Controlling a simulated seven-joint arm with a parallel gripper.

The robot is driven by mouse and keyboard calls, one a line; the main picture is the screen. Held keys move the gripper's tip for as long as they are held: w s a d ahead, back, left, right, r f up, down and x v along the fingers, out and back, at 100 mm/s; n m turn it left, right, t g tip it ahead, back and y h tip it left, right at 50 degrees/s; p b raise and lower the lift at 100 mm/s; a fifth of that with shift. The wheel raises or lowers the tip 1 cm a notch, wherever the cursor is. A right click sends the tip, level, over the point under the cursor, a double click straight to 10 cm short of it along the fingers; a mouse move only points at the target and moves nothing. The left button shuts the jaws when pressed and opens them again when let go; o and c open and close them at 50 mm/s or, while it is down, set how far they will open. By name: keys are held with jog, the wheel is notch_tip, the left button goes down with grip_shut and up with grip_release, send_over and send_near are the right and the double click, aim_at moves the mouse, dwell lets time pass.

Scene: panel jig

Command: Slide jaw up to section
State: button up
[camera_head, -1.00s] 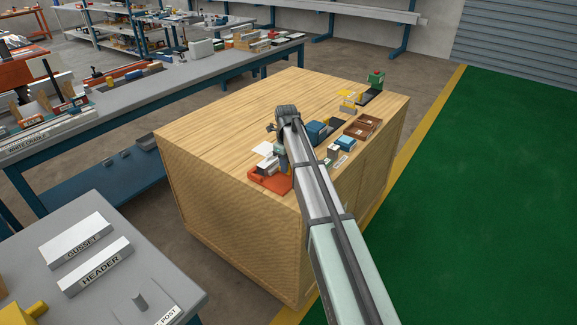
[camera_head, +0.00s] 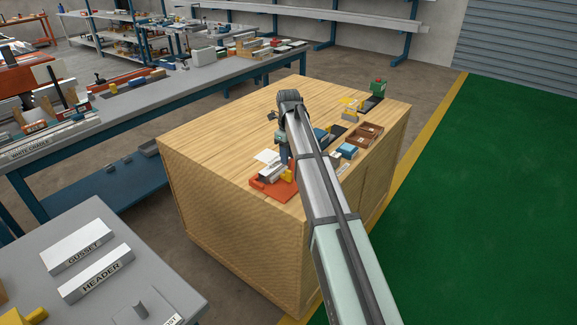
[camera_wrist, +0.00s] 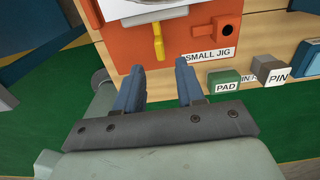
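The orange jig (camera_head: 257,185), labelled SMALL JIG, sits at the near corner of the wooden bench. It fills the upper middle of the wrist view (camera_wrist: 194,28). A yellow piece (camera_wrist: 158,42), probably the jaw, stands out from its face; it also shows in the head view (camera_head: 287,175). A pale plate, perhaps the section (camera_wrist: 150,9), lies at the top edge of the wrist view, mostly cut off. My gripper (camera_wrist: 157,68) is open, its two blue fingers apart with nothing between them. The yellow piece lies just beyond the fingertips, apparently untouched.
A green PAD block (camera_wrist: 223,82) and a grey PIN block (camera_wrist: 269,69) are right of the fingers in the wrist view. Brown trays (camera_head: 363,134) and a blue block (camera_head: 347,151) stand along the bench's right side. The bench top's left part is clear.

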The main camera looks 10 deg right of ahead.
jog(key=shift+r, duration=2.9)
jog(key=s+d+f+n+g, duration=0.1)
jog(key=s+d+f, duration=0.3)
jog(key=s, duration=0.5)
jog(key=s+d+f+g, duration=0.1)
jog(key=s+d+f, duration=0.1)
jog(key=s+f, duration=0.45)
jog(key=s+d+f+n+g, duration=0.1)
jog(key=s+d+f, duration=0.2)
jog(key=s, duration=0.7)
jog(key=s+a+f+n+g, duration=0.1)
jog(key=s+f+n, duration=0.55)
jog(key=f, duration=0.65)
jog(key=s+a+f+n+g, duration=0.1)
jog(key=s+f+n, duration=0.55)
jog(key=f, duration=0.75)
jog(key=s+a+f+n+g, duration=0.1)
jog(key=s+f+n, duration=0.5)
jog(key=s, duration=0.5)
jog(key=s+a+f+n, duration=0.1)
jog(key=s+f+n, duration=0.5)
jog(key=s+f, duration=0.3)
jog(key=shift+s+a+f+g, duration=0.25)
jog(key=shift+s+f+g, duration=0.15)
jog(key=shift+s, duration=0.75)
